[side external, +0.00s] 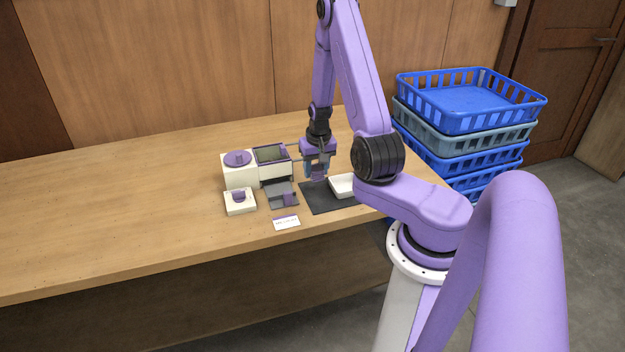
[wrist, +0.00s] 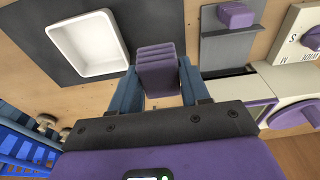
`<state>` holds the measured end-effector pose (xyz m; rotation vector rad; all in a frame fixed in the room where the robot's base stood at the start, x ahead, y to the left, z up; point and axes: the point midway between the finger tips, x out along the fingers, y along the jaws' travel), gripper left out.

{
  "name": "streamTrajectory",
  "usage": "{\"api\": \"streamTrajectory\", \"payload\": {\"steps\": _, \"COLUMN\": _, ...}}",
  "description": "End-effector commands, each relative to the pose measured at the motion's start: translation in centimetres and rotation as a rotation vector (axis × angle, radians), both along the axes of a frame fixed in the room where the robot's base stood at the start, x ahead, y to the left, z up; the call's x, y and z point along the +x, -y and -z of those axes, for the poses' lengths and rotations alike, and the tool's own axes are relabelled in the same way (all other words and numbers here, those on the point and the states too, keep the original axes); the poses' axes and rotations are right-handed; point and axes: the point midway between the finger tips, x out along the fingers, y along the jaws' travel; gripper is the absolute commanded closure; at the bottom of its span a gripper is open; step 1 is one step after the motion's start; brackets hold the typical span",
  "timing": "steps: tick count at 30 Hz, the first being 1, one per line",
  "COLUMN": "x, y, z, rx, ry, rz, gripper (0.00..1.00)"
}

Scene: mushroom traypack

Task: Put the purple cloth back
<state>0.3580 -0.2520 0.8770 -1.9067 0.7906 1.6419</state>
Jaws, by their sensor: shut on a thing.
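The purple cloth (wrist: 157,72) is a folded, layered block between the two blue fingers of my gripper (wrist: 158,82) in the wrist view. My gripper is shut on it. In the side view my gripper (side external: 317,168) points down, with the cloth (side external: 317,177) low between its fingers, near the left back edge of the dark mat (side external: 318,203). Whether the cloth touches the surface below cannot be told.
A white tray (side external: 342,187) lies on the mat, right of my gripper. To the left stand a white machine with a purple lid (side external: 238,158), a dark-topped box (side external: 272,155), a grey plate with a purple block (side external: 290,199) and a small white unit (side external: 239,208). A card (side external: 286,223) lies in front.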

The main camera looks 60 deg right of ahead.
Motion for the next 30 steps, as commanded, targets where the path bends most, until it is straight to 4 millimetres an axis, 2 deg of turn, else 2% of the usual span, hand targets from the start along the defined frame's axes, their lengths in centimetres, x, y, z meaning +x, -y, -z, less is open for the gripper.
{"api": "streamTrajectory", "payload": {"steps": 3, "x": 0.8, "y": 0.6, "z": 1.3, "rx": 0.001, "ry": -0.001, "rz": 0.000, "gripper": 0.83}}
{"api": "streamTrajectory", "payload": {"steps": 12, "x": 1.9, "y": 1.3, "z": 3.0, "rx": 0.001, "ry": -0.001, "rz": 0.000, "gripper": 0.83}}
{"api": "streamTrajectory", "payload": {"steps": 19, "x": 1.8, "y": 1.3, "z": 5.4, "rx": 0.000, "ry": 0.000, "rz": 0.001, "gripper": 0.83}}
{"api": "streamTrajectory", "payload": {"steps": 30, "x": 1.8, "y": 1.3, "z": 5.8, "rx": -0.001, "ry": 0.001, "rz": 0.001, "gripper": 0.83}}
